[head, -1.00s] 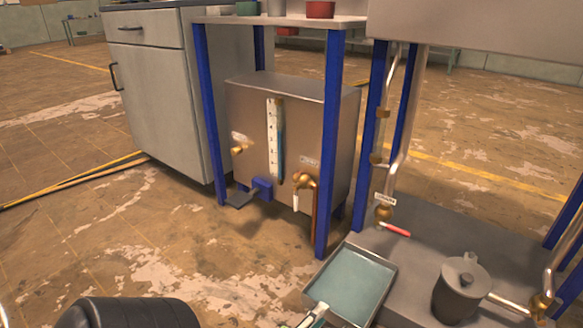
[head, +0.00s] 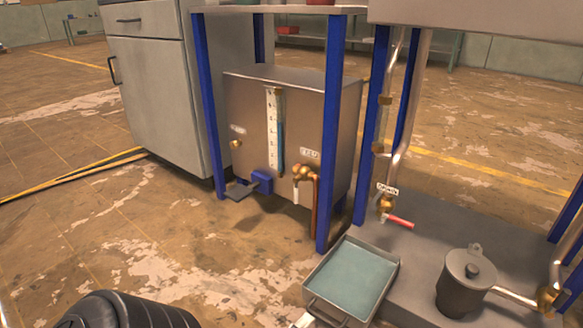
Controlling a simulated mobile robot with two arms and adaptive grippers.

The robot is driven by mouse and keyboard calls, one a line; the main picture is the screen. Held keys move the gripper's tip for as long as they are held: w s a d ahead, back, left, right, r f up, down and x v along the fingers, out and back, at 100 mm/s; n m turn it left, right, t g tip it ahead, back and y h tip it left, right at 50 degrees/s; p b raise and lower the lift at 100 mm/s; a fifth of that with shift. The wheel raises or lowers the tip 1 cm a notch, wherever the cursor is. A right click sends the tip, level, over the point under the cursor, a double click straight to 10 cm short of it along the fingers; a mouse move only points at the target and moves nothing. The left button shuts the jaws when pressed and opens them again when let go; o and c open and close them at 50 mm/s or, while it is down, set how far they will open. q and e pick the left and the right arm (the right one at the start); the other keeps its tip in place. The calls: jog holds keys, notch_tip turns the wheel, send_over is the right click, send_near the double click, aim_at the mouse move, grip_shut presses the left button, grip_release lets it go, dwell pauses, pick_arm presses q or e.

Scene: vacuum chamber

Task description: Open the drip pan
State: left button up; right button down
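The drip pan (head: 309,283) is a shallow grey metal tray with teal fluid or a teal floor inside. It lies at the lower middle of the head view, beside the low grey platform, with a bar handle (head: 326,313) on its near side. A small pale gripper tip (head: 302,320), apparently my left gripper coming from the lower left, shows at the bottom edge close to that handle. Most of it is cut off, so its opening and any contact with the handle cannot be told. My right gripper is not in view.
A steel tank (head: 245,115) with a gauge and taps stands within a blue-legged frame (head: 333,150) behind the pan. A red-handled valve (head: 398,221) and a lidded grey pot (head: 465,282) are at the right.

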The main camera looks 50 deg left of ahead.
pick_arm(q)
jog(key=b+v, duration=0.3)
jog(key=shift+s, duration=0.3)
dwell(0.3)
